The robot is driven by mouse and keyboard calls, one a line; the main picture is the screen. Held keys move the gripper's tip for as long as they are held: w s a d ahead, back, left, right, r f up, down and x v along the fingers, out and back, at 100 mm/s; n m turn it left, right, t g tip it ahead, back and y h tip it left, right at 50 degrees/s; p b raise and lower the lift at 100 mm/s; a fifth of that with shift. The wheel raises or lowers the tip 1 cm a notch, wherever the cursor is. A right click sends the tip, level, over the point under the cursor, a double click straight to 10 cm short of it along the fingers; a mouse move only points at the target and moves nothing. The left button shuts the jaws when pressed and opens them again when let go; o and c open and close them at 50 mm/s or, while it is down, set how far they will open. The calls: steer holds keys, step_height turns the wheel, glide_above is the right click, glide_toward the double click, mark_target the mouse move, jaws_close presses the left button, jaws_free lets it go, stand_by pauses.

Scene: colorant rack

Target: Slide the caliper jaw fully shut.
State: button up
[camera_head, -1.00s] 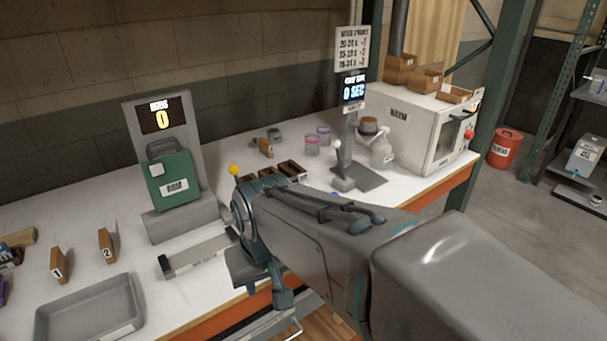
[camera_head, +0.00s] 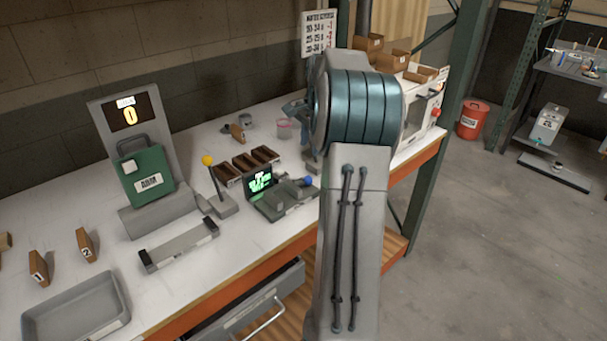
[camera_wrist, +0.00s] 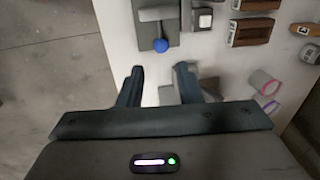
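A grey bench device with a lit green screen (camera_head: 260,181) and a blue ball knob (camera_head: 308,181) stands near the bench's front edge; it looks like the caliper. Its grey body (camera_wrist: 158,14) and the blue knob (camera_wrist: 161,45) also show at the top of the wrist view. I cannot make out the gap at its jaw. My gripper (camera_wrist: 158,80) is open and empty, its two fingers apart, with the blue knob ahead of the gap between them and not touching. In the head view my arm hides most of the gripper.
A yellow-knobbed lever (camera_head: 213,180) and brown bins (camera_head: 248,160) stand left of and behind the device. A grey bar (camera_head: 180,246), a tray (camera_head: 75,312) and a green unit (camera_head: 145,176) lie farther left. An open drawer (camera_head: 255,310) juts below the bench.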

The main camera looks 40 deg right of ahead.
mark_target(304, 182)
steer(key=w+f, duration=0.1)
steer(key=f, duration=0.3)
steer(key=f+p, duration=0.1)
steer(key=f, duration=0.4)
steer(key=w+f, duration=0.1)
steer(key=f, duration=0.3)
steer(key=shift+w+d+f+p, duration=0.1)
steer(key=shift+w+f+p, duration=0.2)
steer(key=shift+w+p, duration=0.05)
steer(key=shift+c, duration=0.3)
